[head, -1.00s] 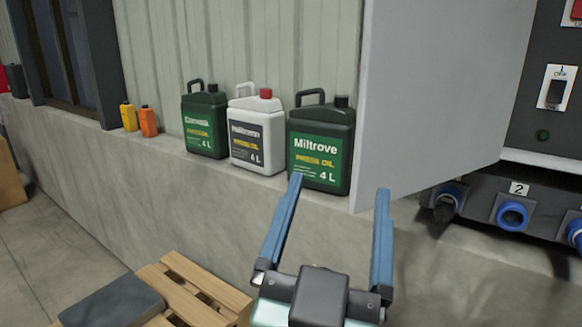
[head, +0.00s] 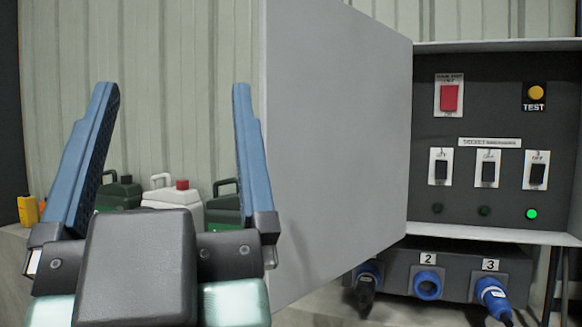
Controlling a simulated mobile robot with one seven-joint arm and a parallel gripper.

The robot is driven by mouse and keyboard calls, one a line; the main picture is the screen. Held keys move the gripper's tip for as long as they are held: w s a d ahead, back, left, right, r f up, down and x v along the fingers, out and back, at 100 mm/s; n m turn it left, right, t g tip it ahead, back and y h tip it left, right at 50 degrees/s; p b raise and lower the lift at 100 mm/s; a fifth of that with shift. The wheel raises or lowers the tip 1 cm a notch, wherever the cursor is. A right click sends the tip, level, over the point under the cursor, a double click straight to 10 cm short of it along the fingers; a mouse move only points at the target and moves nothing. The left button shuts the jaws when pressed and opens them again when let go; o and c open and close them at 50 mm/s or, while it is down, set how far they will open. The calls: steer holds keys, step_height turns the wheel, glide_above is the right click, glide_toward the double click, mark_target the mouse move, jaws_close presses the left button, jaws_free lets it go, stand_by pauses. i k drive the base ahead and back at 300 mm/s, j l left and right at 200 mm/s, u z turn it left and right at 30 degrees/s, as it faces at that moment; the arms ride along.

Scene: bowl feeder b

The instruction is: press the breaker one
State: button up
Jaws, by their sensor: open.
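Breaker one (head: 441,170) is the leftmost of three black rocker switches on white plates in the dark panel of an open electrical box, at the right of the head view. The lamp (head: 437,208) below it is dark. Breaker two (head: 488,172) and breaker three (head: 537,174) sit to its right; the lamp under three glows green. My gripper (head: 173,92) is open and empty at the left of the view. It is apart from the panel, on the other side of the box's open grey door (head: 335,130) in the picture.
A red switch (head: 449,97) and a yellow TEST button (head: 536,92) sit above the breakers. Blue sockets (head: 428,283) line the lower housing; plugs are in the left and right ones. Oil cans (head: 172,193) stand on the ledge behind my gripper.

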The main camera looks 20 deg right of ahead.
mark_target(441, 173)
steer(key=z, duration=1.1)
steer(key=i, duration=0.7)
